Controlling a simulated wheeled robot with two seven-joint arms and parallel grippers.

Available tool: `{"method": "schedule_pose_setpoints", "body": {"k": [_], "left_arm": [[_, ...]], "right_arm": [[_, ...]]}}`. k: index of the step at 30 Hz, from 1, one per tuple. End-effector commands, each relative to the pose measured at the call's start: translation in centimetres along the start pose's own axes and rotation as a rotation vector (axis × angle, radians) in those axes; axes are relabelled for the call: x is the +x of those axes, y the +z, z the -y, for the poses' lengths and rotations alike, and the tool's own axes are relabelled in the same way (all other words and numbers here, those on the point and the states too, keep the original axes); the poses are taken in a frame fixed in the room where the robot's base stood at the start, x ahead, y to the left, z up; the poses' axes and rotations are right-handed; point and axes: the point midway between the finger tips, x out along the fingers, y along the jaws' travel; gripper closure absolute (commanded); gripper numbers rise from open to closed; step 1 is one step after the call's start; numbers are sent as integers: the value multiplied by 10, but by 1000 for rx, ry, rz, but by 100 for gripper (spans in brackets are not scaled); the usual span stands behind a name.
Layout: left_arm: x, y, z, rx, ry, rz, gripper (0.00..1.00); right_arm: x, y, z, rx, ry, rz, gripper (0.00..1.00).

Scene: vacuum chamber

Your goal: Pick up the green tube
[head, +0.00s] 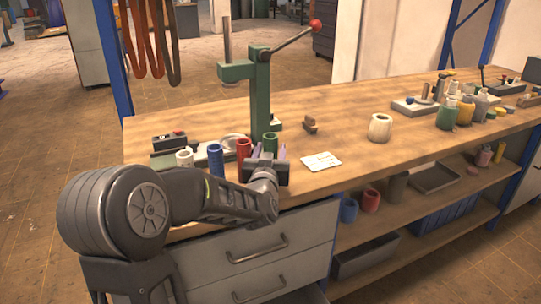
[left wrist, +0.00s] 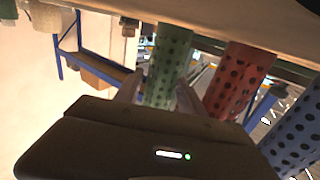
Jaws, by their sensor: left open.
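The green tube (head: 270,142) stands on the workbench, mostly hidden behind my left gripper (head: 268,160) in the head view. In the left wrist view, which looks upside down, the green tube (left wrist: 169,55) is perforated and appears between the two fingertips of my left gripper (left wrist: 159,88). The fingers are apart, one on each side of it in the picture. I cannot tell whether either touches it. My right gripper is not in view.
A green press (head: 260,95) rises behind. A white card (head: 321,161) lies to the right, with bare bench (head: 350,180) beyond.

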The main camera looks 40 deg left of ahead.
Motion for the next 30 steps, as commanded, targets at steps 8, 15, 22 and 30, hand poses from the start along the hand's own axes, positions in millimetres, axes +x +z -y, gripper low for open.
{"method": "schedule_pose_setpoints", "body": {"k": [8, 15, 22, 30], "left_arm": [[1, 0, 0, 0, 0, 0, 53], [1, 0, 0, 0, 0, 0, 53], [1, 0, 0, 0, 0, 0, 65], [1, 0, 0, 0, 0, 0, 87]], "right_arm": [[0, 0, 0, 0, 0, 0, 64], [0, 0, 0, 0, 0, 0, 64], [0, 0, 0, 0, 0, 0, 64], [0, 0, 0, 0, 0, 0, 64]]}}
